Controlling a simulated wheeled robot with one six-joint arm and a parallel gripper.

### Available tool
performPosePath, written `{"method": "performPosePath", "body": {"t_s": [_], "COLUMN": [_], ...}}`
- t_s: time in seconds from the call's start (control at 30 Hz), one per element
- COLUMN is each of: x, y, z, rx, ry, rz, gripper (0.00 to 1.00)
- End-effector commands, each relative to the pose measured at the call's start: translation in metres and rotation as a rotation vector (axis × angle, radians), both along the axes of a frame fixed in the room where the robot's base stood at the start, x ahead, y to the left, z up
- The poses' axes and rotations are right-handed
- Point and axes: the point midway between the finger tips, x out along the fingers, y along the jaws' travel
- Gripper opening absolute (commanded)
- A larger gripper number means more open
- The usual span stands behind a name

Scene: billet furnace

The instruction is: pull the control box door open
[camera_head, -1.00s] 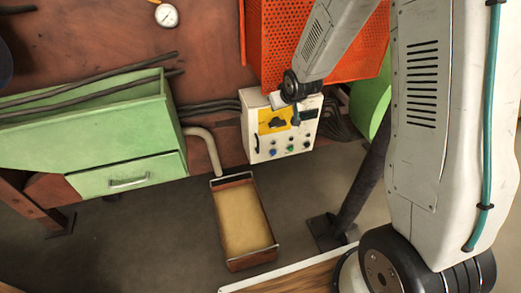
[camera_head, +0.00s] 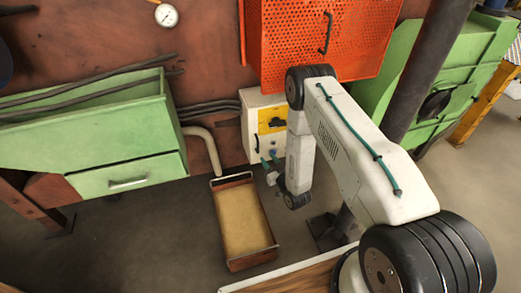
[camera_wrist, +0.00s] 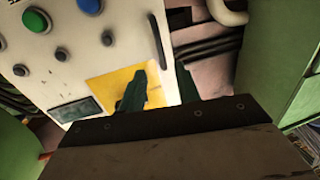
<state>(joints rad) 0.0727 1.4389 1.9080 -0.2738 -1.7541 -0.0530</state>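The control box (camera_head: 265,102) is a white box with a yellow label, low on the wall; my arm hides its right part in the head view. Its front, with the yellow label (camera_wrist: 112,86) and coloured buttons, shows turned upside down in the wrist view. The dark door handle (camera_head: 257,144) is a short upright bar at the door's left edge; it also shows in the wrist view (camera_wrist: 158,42). My gripper (camera_head: 269,167) is in front of the box's lower front. In the wrist view, its two teal fingers (camera_wrist: 160,88) are apart and empty, with the handle beyond them.
A green cabinet (camera_head: 120,155) with a drawer stands to the left. A sand-filled tray (camera_head: 217,213) lies on the floor below. A bent pipe (camera_head: 207,145) and cables run left of the box. An orange perforated cabinet (camera_head: 285,40) hangs above.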

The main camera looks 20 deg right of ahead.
Motion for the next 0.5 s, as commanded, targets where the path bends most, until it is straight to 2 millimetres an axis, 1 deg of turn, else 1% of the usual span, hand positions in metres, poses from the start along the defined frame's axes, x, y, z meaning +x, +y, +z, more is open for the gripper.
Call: {"method": "performPosePath", "body": {"t_s": [0.07, 0.17, 0.4, 0.5], "x": [0.003, 0.015, 0.054, 0.065], "y": [0.001, 0.004, 0.011, 0.014], "z": [-0.001, 0.0, 0.001, 0.0], "rx": [0.004, 0.004, 0.004, 0.003], "ry": [-0.015, -0.019, -0.018, -0.017], "rz": [0.001, 0.001, 0.001, 0.001], "gripper": [0.33, 0.33, 0.33, 0.33]}}
